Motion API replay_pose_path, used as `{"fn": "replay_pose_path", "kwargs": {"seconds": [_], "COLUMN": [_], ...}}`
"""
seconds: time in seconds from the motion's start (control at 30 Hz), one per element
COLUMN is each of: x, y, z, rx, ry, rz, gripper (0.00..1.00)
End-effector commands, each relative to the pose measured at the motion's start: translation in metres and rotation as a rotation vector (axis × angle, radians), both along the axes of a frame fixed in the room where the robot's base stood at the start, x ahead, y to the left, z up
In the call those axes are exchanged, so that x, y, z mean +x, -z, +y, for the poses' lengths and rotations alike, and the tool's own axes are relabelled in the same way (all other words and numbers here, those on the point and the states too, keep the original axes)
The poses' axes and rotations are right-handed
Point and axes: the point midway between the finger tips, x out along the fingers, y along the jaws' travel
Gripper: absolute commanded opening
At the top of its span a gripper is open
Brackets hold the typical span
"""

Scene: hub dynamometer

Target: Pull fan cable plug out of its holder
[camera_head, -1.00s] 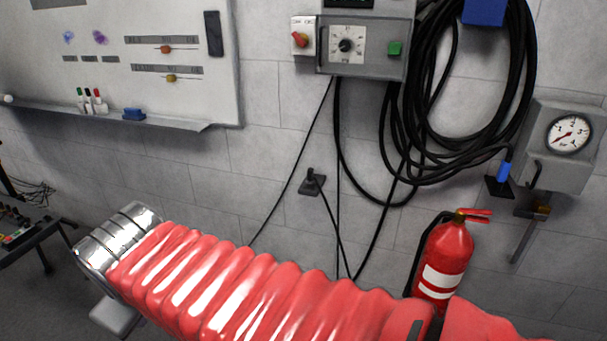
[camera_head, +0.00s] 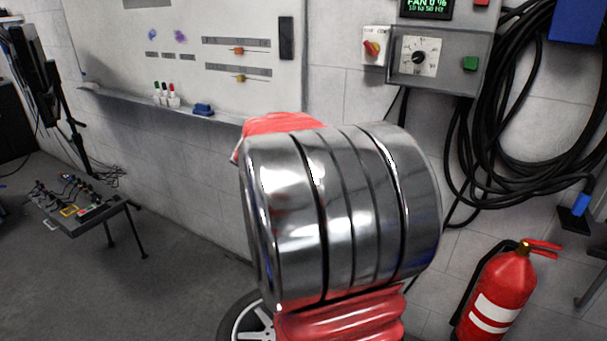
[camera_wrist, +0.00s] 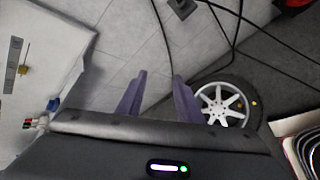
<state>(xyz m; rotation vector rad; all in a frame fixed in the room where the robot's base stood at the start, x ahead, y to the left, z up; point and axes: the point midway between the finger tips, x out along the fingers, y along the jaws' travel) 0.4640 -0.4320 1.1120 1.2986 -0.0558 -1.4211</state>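In the head view a blue plug (camera_head: 582,205) sits at a black holder (camera_head: 573,221) on the wall at the right edge, at the end of a coiled black cable (camera_head: 478,150). I cannot tell for sure that it is the fan cable plug. Another black fitting (camera_wrist: 183,6) with a cable shows at the top of the wrist view; my arm hides that wall area in the head view. My gripper (camera_wrist: 160,85) is open and empty in the wrist view, its two purple fingers apart, with grey wall behind them. It touches neither fitting.
The fan control box (camera_head: 437,62) hangs on the wall at upper right. A red fire extinguisher (camera_head: 500,295) stands below the coil. A wheel (camera_wrist: 222,103) lies right of my fingers in the wrist view. A whiteboard (camera_head: 190,50) and low table (camera_head: 78,215) are at left.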

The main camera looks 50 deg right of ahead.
Motion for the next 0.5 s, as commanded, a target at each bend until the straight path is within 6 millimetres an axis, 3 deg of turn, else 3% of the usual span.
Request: {"fn": "replay_pose_path", "kwargs": {"seconds": [0.1, 0.5], "x": [-0.001, -0.027], "y": [0.014, 0.077], "z": [-0.05, -0.202], "rx": [-0.069, -0.25], "ry": [-0.05, -0.264], "rz": [0.108, 0.504], "gripper": [0.33, 0.33]}}
